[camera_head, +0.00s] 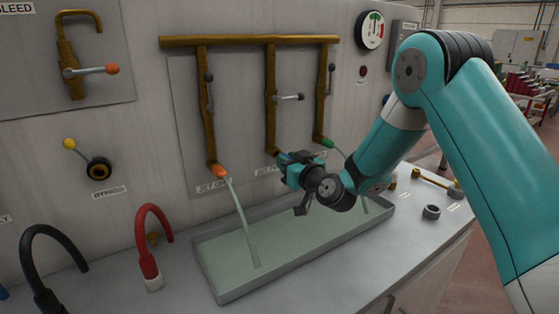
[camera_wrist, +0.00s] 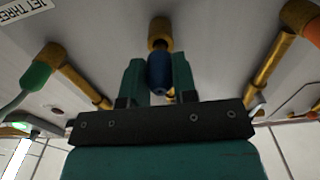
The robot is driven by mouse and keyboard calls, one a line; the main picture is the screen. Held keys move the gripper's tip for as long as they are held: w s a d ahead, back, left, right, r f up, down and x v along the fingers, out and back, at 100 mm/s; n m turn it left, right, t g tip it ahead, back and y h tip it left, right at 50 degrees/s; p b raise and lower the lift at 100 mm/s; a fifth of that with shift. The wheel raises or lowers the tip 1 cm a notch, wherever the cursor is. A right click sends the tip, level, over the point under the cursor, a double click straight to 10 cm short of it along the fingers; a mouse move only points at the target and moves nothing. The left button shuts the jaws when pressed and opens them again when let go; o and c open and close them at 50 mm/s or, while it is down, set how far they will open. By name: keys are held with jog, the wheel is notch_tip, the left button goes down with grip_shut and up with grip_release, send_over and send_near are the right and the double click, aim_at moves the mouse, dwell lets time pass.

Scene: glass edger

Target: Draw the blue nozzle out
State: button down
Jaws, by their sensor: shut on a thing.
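The blue nozzle (camera_wrist: 160,74) sits between the two fingers of my gripper (camera_wrist: 158,78) in the wrist view, in line with the brass pipe end (camera_wrist: 160,32). A narrow brass stretch shows between the nozzle and the pipe end; I cannot tell whether they are still joined. In the head view my gripper (camera_head: 289,162) is shut on the nozzle at the foot of the middle brass pipe (camera_head: 271,120), and only a bit of blue (camera_head: 283,156) shows. The middle valve handle (camera_head: 289,97) lies level.
The orange nozzle (camera_head: 220,172) on the left and the green nozzle (camera_head: 326,143) on the right pour water into the tray (camera_head: 222,285). Their handles stand upright. A red hose (camera_head: 149,263) and black hose (camera_head: 47,293) stand left. A dark ring (camera_head: 431,212) lies right of the tray.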

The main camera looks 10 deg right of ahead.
jog(key=shift+b+v, duration=1.4)
jog(key=shift+b, duration=0.25)
jog(key=b+v, duration=0.9)
jog(key=v, duration=0.1)
